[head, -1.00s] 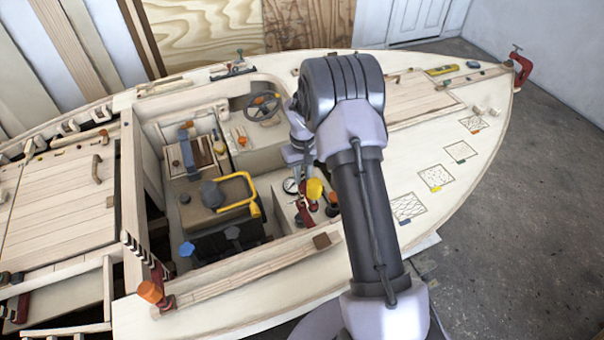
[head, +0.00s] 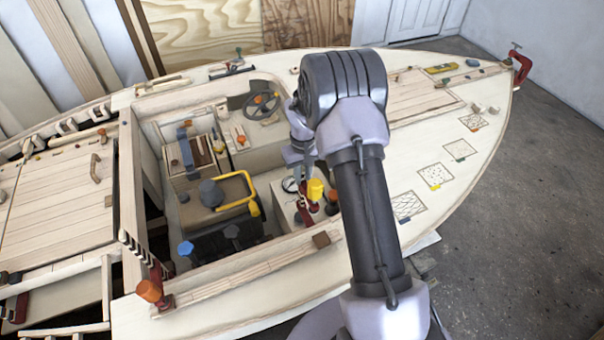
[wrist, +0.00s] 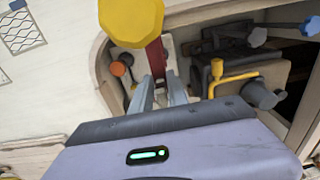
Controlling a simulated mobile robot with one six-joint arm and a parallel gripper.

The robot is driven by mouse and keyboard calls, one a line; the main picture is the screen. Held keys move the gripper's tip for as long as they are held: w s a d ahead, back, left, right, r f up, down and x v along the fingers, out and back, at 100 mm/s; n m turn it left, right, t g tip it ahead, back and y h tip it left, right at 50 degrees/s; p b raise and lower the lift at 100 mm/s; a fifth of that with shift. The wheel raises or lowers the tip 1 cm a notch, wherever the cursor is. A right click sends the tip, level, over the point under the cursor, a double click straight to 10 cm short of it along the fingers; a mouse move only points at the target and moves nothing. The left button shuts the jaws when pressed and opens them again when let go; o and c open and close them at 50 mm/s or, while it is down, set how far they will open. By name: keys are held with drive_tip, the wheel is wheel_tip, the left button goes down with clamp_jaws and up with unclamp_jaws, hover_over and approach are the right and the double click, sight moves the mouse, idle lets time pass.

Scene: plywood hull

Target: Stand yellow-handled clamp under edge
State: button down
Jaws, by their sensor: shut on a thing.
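The yellow-handled clamp has a yellow knob (head: 315,189) and a red bar (head: 304,205). In the head view it is low in the cockpit's right end, by a round gauge. In the wrist view the yellow knob (wrist: 130,20) is large at the top, with the red bar (wrist: 156,58) running down to my fingers. My gripper (wrist: 162,88) is shut on the bar. In the head view my arm hides most of the gripper. Whether the clamp touches the surface below cannot be told. The cockpit's near edge (head: 250,267) is a pale wooden rim.
An orange-handled clamp (head: 150,291) stands at the near left cockpit corner. A red clamp (head: 520,68) grips the bow. A yellow bent handle (head: 240,192), blue knobs and a steering wheel (head: 262,105) crowd the cockpit. An orange-topped knob (head: 331,197) stands close right of the clamp.

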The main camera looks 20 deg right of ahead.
sight(315, 197)
drive_tip(key=shift+s+b, duration=0.3)
drive_tip(key=shift+s, duration=1.65)
drive_tip(key=shift+s+b, duration=0.45)
drive_tip(key=shift+s, duration=1.95)
drive_tip(key=c, duration=1.2)
unclamp_jaws()
